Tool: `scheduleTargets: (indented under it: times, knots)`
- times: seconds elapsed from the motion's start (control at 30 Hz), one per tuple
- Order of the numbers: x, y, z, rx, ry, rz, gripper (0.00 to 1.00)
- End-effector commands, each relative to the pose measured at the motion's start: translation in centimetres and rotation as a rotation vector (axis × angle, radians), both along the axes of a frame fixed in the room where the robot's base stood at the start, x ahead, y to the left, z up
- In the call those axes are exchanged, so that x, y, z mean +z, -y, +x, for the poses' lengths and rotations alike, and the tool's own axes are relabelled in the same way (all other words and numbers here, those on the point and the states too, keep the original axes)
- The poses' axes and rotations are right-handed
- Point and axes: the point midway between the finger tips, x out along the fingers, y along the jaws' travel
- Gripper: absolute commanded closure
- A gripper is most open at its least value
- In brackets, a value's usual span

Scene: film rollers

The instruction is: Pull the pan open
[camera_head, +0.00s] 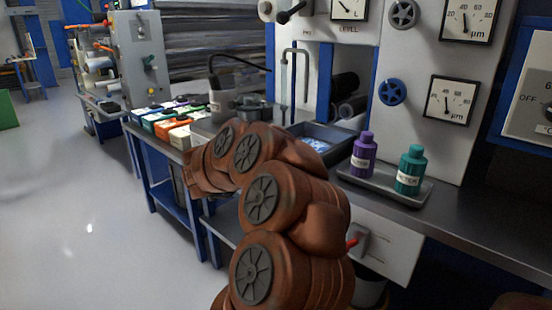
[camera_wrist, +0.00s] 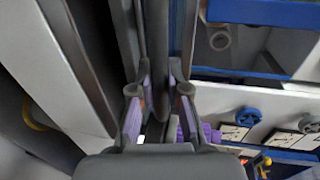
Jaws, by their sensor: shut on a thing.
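In the wrist view my gripper (camera_wrist: 159,92) has its purple-padded fingers on either side of a long dark bar (camera_wrist: 155,45) and is shut on it. The bar looks like a handle and runs up out of the picture. Whether it belongs to the pan is not clear, since the pan's body cannot be made out for certain. In the head view my brown arm bends up and left towards the bench edge, and its bulk hides my gripper and what it holds.
A grey tray (camera_head: 354,179) with a purple bottle (camera_head: 364,155) and a teal bottle (camera_head: 409,170) stands on the right bench. A white panel (camera_head: 392,250) is below it. Coloured bins (camera_head: 160,126) line the left bench. The grey floor (camera_head: 75,200) is clear at left.

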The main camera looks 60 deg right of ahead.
Motion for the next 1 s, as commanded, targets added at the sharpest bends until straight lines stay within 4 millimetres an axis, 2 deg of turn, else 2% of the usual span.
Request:
scheduleTargets:
  times: [0.27, 0.3, 0.4, 0.77, 1.0]
  knots:
    - [-0.1, -0.1, 0.2, 0.004, 0.0, 0.001, 1.0]
    - [-0.1, -0.1, 0.2, 0.003, 0.0, 0.001, 0.82]
    - [-0.1, 0.0, 0.1, 0.003, 0.0, 0.001, 0.73]
    - [0.0, -0.3, 0.2, 0.003, 0.001, 0.001, 0.73]
    - [0.6, -2.8, 1.0, 0.006, 0.001, 0.0, 0.73]
